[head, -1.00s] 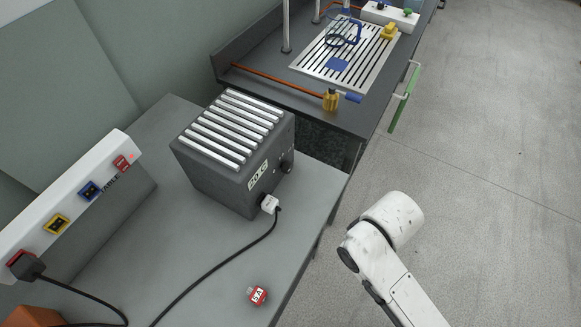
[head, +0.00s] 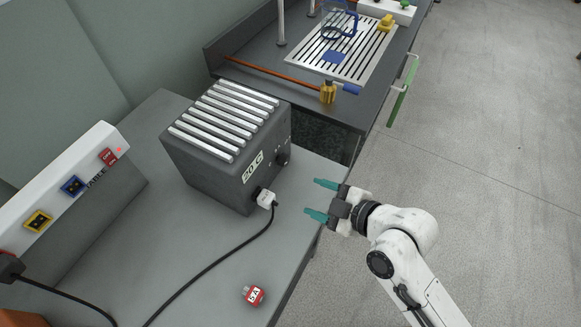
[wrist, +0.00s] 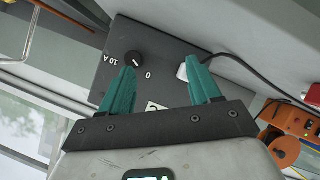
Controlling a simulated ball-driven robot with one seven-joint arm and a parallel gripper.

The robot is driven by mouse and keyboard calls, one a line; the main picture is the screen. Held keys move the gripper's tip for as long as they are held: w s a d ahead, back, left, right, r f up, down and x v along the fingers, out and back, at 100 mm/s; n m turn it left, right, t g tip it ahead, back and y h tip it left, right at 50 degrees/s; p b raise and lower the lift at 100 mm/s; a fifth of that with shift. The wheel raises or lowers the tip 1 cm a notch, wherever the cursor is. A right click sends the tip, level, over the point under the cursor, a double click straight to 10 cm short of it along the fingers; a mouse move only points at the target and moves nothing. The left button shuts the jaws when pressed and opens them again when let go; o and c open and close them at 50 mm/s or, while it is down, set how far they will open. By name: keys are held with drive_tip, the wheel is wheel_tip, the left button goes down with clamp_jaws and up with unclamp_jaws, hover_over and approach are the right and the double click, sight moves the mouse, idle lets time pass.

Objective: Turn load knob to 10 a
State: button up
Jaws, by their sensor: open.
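The load knob (head: 284,159) is a small black knob on the front face of a dark grey box (head: 200,178) with silver slats on top. In the wrist view the knob (wrist: 133,59) has a light pointer line, with "10 A" printed on one side and "0" on the other. The line's exact setting is hard to read; it seems to slant towards the "0". My gripper (head: 318,200) has teal fingers, open and empty, in front of the box and apart from the knob. In the wrist view the gripper (wrist: 164,80) faces the panel, with the knob nearer the left finger.
A white plug (head: 266,198) with a black cable sits in the box's front, beside the knob. A red labelled block (head: 253,295) lies on the grey bench. A socket strip (head: 60,205) stands at left. Another bench with a slotted plate (head: 345,50) is behind.

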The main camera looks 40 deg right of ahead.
sight(286, 162)
drive_tip(key=w+t, duration=0.1)
drive_tip(key=w, duration=0.2)
drive_tip(key=w+n+p, duration=0.1)
drive_tip(key=w, duration=0.3)
drive_tip(key=w+d+t+p, duration=0.1)
drive_tip(key=w, duration=0.3)
drive_tip(key=shift+w+f+t+h, duration=0.1)
drive_tip(key=shift+f+t+h, duration=0.05)
drive_tip(key=shift+t+h, duration=0.2)
drive_tip(key=c, duration=1)
